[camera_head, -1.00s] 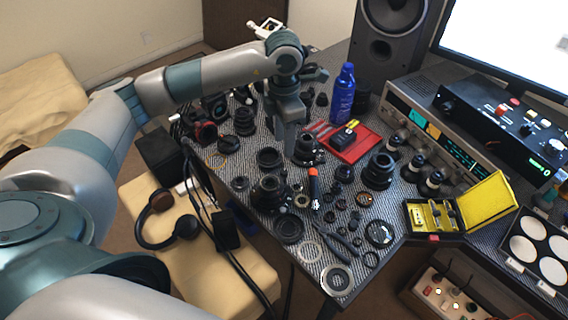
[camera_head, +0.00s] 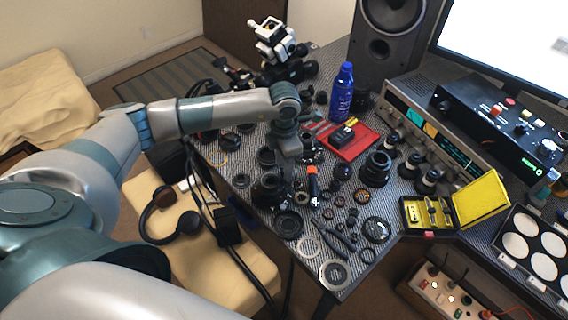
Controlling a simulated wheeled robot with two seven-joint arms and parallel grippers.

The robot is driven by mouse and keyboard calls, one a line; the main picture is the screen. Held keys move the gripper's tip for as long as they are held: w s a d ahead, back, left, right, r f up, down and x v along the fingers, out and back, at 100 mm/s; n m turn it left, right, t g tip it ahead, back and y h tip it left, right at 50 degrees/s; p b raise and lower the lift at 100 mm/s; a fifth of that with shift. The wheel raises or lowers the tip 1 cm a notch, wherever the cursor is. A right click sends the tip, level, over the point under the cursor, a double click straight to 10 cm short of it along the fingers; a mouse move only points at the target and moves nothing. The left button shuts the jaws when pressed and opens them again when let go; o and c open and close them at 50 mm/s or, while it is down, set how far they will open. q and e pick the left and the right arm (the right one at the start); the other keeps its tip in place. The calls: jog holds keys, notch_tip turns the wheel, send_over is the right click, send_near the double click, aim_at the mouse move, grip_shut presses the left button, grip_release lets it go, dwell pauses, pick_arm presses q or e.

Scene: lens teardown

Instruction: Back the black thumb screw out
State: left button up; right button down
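My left gripper (camera_head: 287,172) points down over the cluster of black lens parts on the dark patterned bench (camera_head: 312,268). Its fingertips are small and merge with the dark parts, so I cannot tell whether they are open or shut. A black lens body (camera_head: 267,188) stands just in front and to the left of the gripper. An orange-tipped screwdriver (camera_head: 313,184) lies to its right. I cannot pick out the black thumb screw among the many small black parts; the gripper may hide it. My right gripper is not in view.
A red tray (camera_head: 357,149), a blue spray bottle (camera_head: 342,93) and a black lens (camera_head: 376,169) are to the right. An open yellow case (camera_head: 478,199) lies farther right. Rings and pliers (camera_head: 343,236) fill the front of the bench. A white-and-black device (camera_head: 275,42) stands at the back.

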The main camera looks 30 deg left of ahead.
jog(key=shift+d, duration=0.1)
pick_arm(q)
jog(key=c, duration=0.9)
grip_shut()
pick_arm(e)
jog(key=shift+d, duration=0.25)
